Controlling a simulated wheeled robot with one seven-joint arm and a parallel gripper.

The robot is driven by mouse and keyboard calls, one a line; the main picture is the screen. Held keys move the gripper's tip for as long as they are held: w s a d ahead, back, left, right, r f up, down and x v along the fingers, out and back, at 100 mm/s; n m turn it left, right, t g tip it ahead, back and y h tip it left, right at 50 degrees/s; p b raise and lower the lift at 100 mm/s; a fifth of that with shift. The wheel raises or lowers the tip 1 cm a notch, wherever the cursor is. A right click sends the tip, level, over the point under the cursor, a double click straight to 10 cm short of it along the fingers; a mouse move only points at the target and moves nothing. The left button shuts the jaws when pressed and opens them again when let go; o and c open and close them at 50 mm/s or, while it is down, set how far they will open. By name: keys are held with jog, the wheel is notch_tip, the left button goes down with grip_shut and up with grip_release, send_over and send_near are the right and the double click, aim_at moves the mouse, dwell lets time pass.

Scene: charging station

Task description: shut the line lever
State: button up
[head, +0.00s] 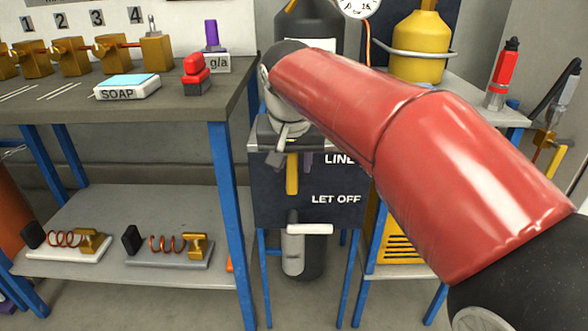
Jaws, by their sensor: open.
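A dark panel (265,205) carries the white words LINE and LET OFF. A yellow upright bar (291,174), which looks like the line lever, stands left of the word LINE. A white handle (310,229) sits below LET OFF. My gripper (289,135) is at the panel's top edge, just above the yellow bar, at the end of my red arm. It is open, but its fingers are small and partly hidden, and I cannot tell whether they touch the bar. My arm covers the panel's upper right.
A bench (190,103) at left holds a SOAP box (127,88), a red object (195,75) and several brass blocks. A dark cylinder (312,22) stands behind my wrist. A yellow bottle (420,50) and a red tool (503,72) are at right.

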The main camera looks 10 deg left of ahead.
jog(key=shift+x, duration=1.05)
jog(key=shift+c, duration=0.3)
grip_shut()
